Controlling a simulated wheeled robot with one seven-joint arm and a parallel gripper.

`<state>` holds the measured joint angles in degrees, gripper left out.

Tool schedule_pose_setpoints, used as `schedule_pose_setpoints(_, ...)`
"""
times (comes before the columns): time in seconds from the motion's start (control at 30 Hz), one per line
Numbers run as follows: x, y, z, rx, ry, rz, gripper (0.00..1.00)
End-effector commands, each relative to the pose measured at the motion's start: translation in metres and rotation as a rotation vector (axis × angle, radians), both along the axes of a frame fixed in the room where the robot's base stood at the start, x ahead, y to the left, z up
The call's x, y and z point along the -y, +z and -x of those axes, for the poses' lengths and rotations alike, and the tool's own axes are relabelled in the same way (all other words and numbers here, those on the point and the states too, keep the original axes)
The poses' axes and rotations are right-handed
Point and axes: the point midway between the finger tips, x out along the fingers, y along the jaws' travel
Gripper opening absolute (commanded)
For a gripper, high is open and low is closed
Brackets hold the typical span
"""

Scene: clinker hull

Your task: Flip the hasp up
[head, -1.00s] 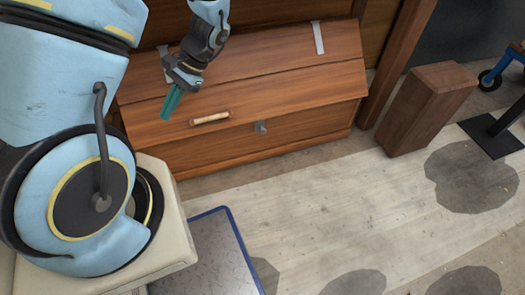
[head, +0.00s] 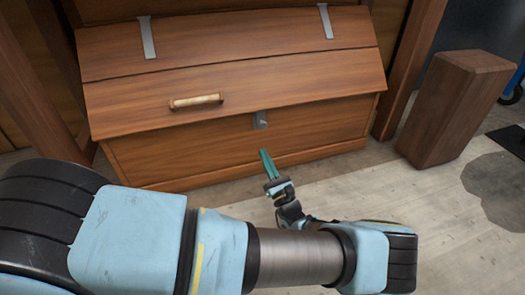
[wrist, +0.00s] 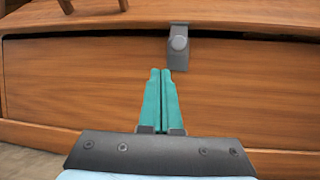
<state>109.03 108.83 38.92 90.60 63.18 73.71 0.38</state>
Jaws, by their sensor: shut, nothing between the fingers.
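The hasp is a small grey metal plate with a rounded knob (head: 261,119) on the front of a wooden chest (head: 200,158), at the lid's lower edge. In the wrist view the hasp (wrist: 178,50) hangs down over the dark gap between lid and front board. My gripper (head: 265,154) has teal fingers, shut and empty, pointing at the chest front just below the hasp. In the wrist view the fingertips (wrist: 161,72) are just below and left of the hasp's lower end; I cannot tell if they touch anything.
The sloped lid (head: 230,85) is down and carries a pale wooden handle (head: 196,101) left of the hasp. Grey hinge straps (head: 147,38) lie at its top. A wooden block (head: 455,108) stands to the right. The floor (head: 440,215) in front is mostly clear.

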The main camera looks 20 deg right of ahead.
Motion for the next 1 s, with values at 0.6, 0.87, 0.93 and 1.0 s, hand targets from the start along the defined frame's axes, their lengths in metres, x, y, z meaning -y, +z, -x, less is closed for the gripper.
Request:
schedule_pose_setpoints(0.6, 0.018, -0.013, 0.006, 0.04, -0.08, -0.039, 0.0)
schedule_pose_setpoints(0.87, 0.021, 0.006, -0.031, 0.04, -0.077, -0.038, 0.0)
schedule_pose_setpoints(0.93, 0.022, 0.011, -0.042, 0.04, -0.078, -0.036, 0.0)
schedule_pose_setpoints(1.0, 0.022, 0.017, -0.052, 0.039, -0.078, -0.039, 0.0)
